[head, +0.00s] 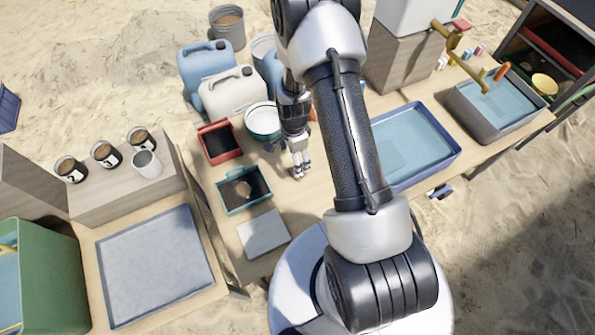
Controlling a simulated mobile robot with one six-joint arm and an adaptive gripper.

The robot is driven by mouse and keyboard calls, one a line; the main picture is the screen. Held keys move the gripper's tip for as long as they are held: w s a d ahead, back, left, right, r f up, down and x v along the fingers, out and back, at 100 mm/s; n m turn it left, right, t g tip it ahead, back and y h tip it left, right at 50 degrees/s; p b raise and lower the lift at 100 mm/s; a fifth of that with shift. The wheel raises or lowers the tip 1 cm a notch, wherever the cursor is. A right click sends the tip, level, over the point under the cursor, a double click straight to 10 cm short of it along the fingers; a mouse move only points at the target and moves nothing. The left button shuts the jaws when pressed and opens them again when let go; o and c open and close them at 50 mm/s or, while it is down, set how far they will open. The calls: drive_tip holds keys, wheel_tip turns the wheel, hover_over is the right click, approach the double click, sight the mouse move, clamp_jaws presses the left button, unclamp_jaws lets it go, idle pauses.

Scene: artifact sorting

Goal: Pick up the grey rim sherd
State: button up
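My gripper (299,174) points down over the wooden table, to the right of a teal-rimmed tray (232,210). Its fingertips look close together, but they are too small to tell whether it is open or shut, or whether it holds anything. A small brownish sherd-like piece (242,188) lies in the teal tray on its dark bottom. I cannot tell whether it is the grey rim sherd. No other piece is clearly the grey rim sherd; my arm hides part of the table.
A red tray (202,136) stands behind the teal one, and a pale flat slab (263,234) lies in front. A blue water tray (449,158) is on the right. A white tub (263,120) and jerrycans (234,92) stand behind. A grey mat (155,265) lies left.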

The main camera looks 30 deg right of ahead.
wheel_tip(320, 180, down, 6)
drive_tip(key=shift+f+b, duration=0.1)
drive_tip(key=shift+b, duration=0.55)
drive_tip(key=shift+w+d+f+b, duration=0.15)
drive_tip(key=shift+f+b, duration=0.2)
drive_tip(key=shift+f, duration=0.55)
drive_tip(key=shift+w+f+b, duration=0.1)
drive_tip(key=shift+f+b, duration=0.2)
drive_tip(key=shift+f, duration=0.6)
drive_tip(key=shift+w+d+f+b, duration=0.15)
drive_tip(key=shift+f+b, duration=0.2)
drive_tip(key=shift+f, duration=0.55)
drive_tip(key=shift+c, duration=0.3)
drive_tip(key=c, duration=1.1)
